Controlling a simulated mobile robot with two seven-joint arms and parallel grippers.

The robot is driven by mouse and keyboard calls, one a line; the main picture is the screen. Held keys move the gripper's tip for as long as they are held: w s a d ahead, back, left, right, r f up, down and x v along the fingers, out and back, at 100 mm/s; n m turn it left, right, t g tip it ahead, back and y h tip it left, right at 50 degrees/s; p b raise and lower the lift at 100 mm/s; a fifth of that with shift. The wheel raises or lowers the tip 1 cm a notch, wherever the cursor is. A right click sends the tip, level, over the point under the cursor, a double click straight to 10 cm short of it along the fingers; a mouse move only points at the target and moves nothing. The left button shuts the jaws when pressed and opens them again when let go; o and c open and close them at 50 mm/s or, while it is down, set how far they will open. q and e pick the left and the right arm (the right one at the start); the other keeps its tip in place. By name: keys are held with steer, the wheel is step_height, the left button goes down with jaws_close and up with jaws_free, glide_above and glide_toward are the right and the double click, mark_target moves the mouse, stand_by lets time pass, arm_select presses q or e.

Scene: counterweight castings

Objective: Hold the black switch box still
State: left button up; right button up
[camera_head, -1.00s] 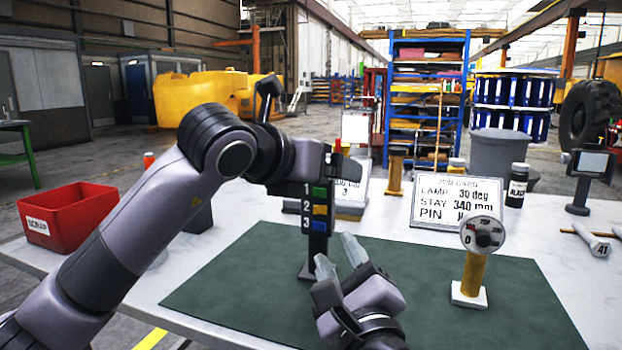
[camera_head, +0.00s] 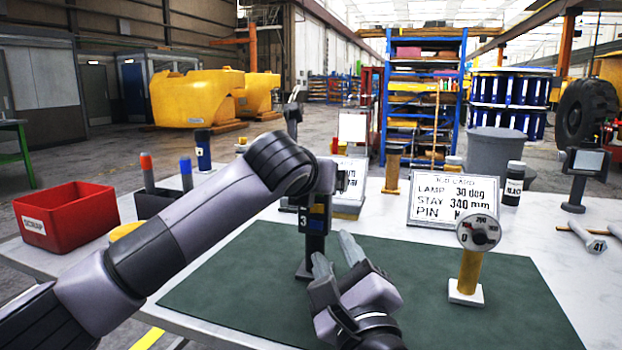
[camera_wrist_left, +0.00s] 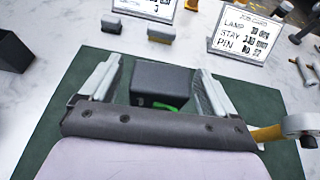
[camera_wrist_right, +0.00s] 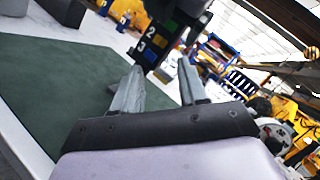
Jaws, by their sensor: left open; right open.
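The black switch box (camera_head: 317,213) stands upright on a dark post (camera_head: 308,250) on the green mat (camera_head: 230,285). In the left wrist view the box (camera_wrist_left: 163,84) lies between the spread fingers of my left gripper (camera_wrist_left: 158,68), with gaps at both sides. My right gripper (camera_head: 334,250) is open and empty, low in front of the box. In the right wrist view the box (camera_wrist_right: 158,38), marked 2 and 3, is beyond the open fingertips (camera_wrist_right: 160,68).
A dial on a yellow post (camera_head: 470,270) stands at the mat's right. A job card (camera_head: 453,201) stands behind the mat. A red bin (camera_head: 62,220) and a dark holder with markers (camera_head: 150,203) are at the left. The mat's right half is mostly clear.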

arm_select(q)
steer(key=shift+x, duration=0.9)
